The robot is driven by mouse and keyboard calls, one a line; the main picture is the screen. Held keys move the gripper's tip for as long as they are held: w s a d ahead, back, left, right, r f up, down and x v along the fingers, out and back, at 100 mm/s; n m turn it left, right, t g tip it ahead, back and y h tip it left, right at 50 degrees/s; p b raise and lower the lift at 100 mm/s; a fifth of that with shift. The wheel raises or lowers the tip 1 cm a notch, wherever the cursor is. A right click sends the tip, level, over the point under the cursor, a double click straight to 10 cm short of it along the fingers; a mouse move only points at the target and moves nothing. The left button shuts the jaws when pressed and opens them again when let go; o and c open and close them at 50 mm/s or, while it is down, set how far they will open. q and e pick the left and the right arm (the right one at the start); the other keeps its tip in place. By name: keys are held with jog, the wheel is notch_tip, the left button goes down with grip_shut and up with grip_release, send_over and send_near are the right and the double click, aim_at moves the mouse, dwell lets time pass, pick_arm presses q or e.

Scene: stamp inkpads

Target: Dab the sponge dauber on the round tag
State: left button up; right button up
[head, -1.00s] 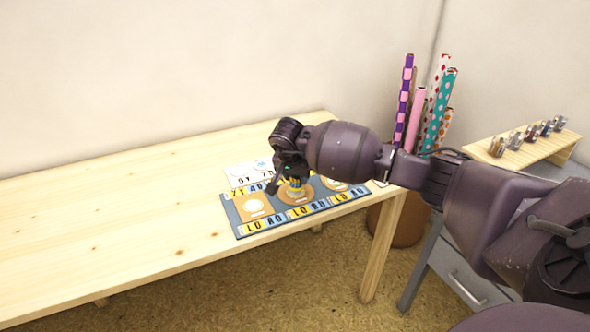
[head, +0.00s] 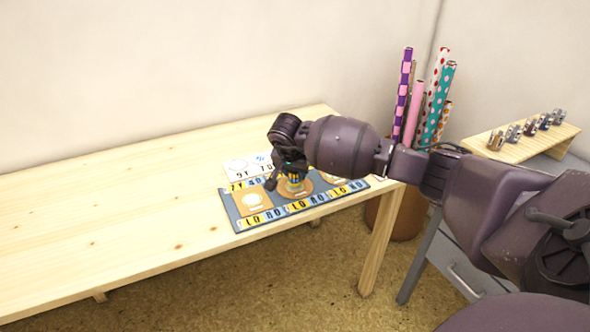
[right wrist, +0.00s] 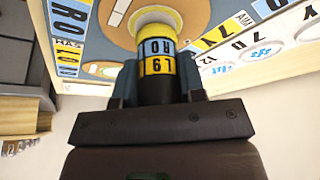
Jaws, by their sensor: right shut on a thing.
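My right gripper (head: 293,174) is shut on the sponge dauber (head: 296,181), a short cylinder with yellow and blue bands. The dauber's pale sponge end points down at the middle tag on the mat. In the right wrist view the gripper (right wrist: 158,84) holds the dauber (right wrist: 157,58) between both fingers. Its sponge end is over the brown round tag (right wrist: 121,22); I cannot tell whether it touches. In the head view the round tag (head: 308,188) is partly hidden by the dauber and gripper. My left gripper is not in view.
The blue-grey mat (head: 240,220) lies near the front right edge of the wooden table (head: 120,210). A tan tag (head: 254,211) lies left of the dauber. A white card (head: 240,167) lies behind. Wrapping rolls (head: 418,110) stand beyond the table. The table's left is clear.

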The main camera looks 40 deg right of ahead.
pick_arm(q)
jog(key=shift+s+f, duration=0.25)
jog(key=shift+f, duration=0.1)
pick_arm(e)
jog(key=shift+f, duration=0.4)
dwell(1.2)
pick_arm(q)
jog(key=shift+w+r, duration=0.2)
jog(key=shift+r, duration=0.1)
pick_arm(e)
jog(key=shift+r, duration=0.6)
jog(key=shift+r+p, duration=0.7)
jog(key=shift+r, duration=1.6)
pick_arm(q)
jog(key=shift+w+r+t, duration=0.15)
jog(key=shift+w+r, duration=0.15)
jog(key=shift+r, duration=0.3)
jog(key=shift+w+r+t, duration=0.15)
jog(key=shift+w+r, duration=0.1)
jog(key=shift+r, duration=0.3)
